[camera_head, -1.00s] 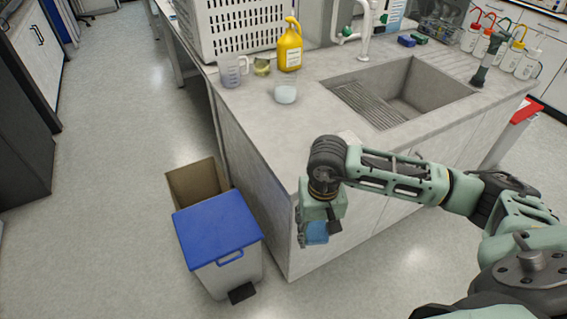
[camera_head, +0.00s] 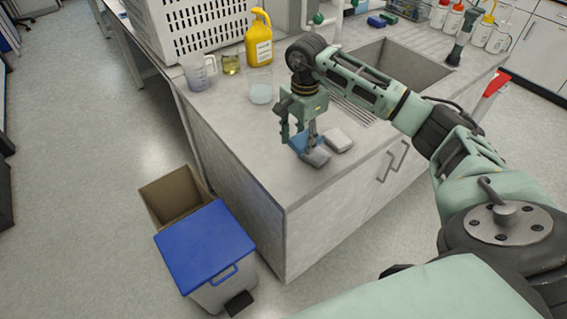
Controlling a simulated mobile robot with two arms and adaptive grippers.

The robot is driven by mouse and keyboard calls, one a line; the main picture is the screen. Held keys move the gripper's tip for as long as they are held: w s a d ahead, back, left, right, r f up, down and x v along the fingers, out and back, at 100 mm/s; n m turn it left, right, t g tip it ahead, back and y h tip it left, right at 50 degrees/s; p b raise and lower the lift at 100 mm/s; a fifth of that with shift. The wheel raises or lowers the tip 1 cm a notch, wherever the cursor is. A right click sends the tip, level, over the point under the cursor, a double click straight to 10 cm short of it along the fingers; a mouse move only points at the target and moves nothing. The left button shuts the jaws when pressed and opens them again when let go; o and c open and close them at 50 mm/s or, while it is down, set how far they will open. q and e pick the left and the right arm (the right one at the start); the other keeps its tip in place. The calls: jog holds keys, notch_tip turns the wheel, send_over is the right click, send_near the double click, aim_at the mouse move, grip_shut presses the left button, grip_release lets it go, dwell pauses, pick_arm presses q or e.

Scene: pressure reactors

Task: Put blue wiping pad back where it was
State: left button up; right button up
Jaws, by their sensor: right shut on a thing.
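The blue wiping pad (camera_head: 296,144) is at the worktop near its front corner, between the fingers of my right gripper (camera_head: 300,138). The gripper points down and is shut on the pad; its fingers hide part of it. A grey pad (camera_head: 317,157) lies right beside the blue one, and a lighter pad (camera_head: 338,139) lies just to the right. I cannot tell whether the blue pad touches the worktop. My left gripper is not in view.
The worktop (camera_head: 262,165) is clear left of the pads. A small glass beaker (camera_head: 261,94), a measuring jug (camera_head: 197,72) and a yellow bottle (camera_head: 259,42) stand behind. The sink (camera_head: 405,62) is behind right. A blue-lidded bin (camera_head: 205,247) stands on the floor.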

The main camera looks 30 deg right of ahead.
jog(key=p, duration=0.2)
send_over(283, 175)
jog(key=f, duration=0.3)
jog(key=shift+d, duration=0.35)
jog(key=shift+s+a+f, duration=0.1)
jog(key=shift+a+f, duration=0.25)
jog(key=shift+f, duration=0.35)
notch_tip(283, 175, down, 3)
jog(key=shift+f+p, duration=0.1)
jog(key=shift+p, duration=0.65)
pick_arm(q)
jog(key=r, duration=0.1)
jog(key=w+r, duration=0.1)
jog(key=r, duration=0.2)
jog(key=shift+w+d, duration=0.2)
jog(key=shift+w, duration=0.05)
pick_arm(e)
jog(key=shift+f, duration=0.1)
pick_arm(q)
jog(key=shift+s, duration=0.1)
pick_arm(e)
jog(key=shift+f+b, duration=0.15)
jog(key=shift+b, duration=0.15)
jog(key=o, duration=1)
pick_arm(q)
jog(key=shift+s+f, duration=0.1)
